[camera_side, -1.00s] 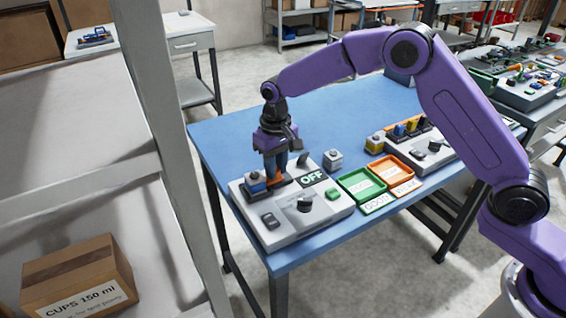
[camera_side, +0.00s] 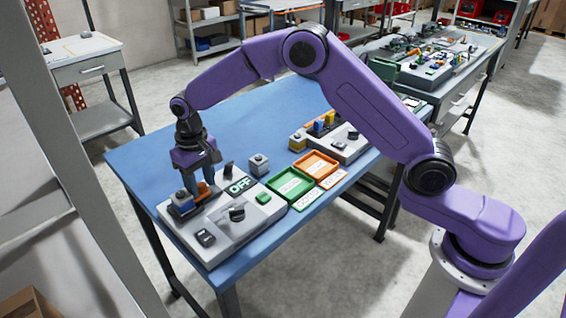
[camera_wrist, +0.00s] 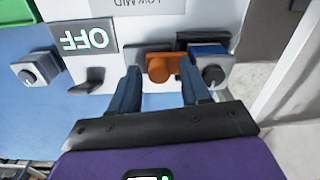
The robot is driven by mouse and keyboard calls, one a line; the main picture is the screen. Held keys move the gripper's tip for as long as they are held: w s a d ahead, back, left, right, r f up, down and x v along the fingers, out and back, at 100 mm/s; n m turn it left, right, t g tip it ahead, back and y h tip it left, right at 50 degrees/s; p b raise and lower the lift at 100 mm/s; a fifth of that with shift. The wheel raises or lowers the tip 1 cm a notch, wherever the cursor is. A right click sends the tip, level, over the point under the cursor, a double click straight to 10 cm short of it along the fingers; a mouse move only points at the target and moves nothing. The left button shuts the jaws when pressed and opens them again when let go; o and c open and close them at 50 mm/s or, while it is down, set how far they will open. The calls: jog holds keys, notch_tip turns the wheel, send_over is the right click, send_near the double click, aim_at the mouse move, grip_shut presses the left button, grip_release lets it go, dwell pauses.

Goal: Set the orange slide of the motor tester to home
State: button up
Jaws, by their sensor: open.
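The motor tester is a light grey box (camera_side: 225,225) with an OFF display (camera_side: 240,185) at the near end of the blue table. Its orange slide (camera_side: 203,189) sits in a dark track, beside a blue motor with a grey top (camera_side: 182,201). In the wrist view the orange slide (camera_wrist: 160,68) lies between the two fingertips, near the middle. My gripper (camera_wrist: 160,82) is open, one finger on each side of the slide; whether either touches it I cannot tell. In the side view my gripper (camera_side: 204,180) points down over the track.
A small grey block with a knob (camera_side: 258,164) stands on the table behind the tester. A green tray (camera_side: 291,187) and an orange tray (camera_side: 316,168) lie to its right, then another grey device (camera_side: 340,143). The table's back left is clear.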

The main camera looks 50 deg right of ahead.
jog(key=shift+d+r, duration=0.3)
jog(key=shift+d, duration=0.3)
jog(key=shift+d+r, duration=0.3)
jog(key=shift+d, duration=0.3)
notch_tip(320, 180, up, 16)
jog(key=s+d+f+n, duration=0.1)
jog(key=s+d+n, duration=0.2)
jog(key=s, duration=1)
jog(key=s+d+f+n, duration=0.1)
jog(key=s+d+n, duration=0.3)
jog(key=s, duration=0.8)
jog(key=shift+s+f, duration=0.35)
jog(key=shift+f, duration=0.05)
jog(key=shift+w+a, duration=0.1)
jog(key=w+a+r+m, duration=0.15)
jog(key=w+a, duration=0.25)
jog(key=w, duration=0.9)
jog(key=w+a+r+m, duration=0.15)
jog(key=w+a, duration=0.25)
jog(key=w, duration=0.8)
jog(key=f, duration=1.7)
jog(key=shift+w+d+f, duration=0.1)
jog(key=shift+w, duration=0.1)
jog(key=shift+c, duration=0.3)
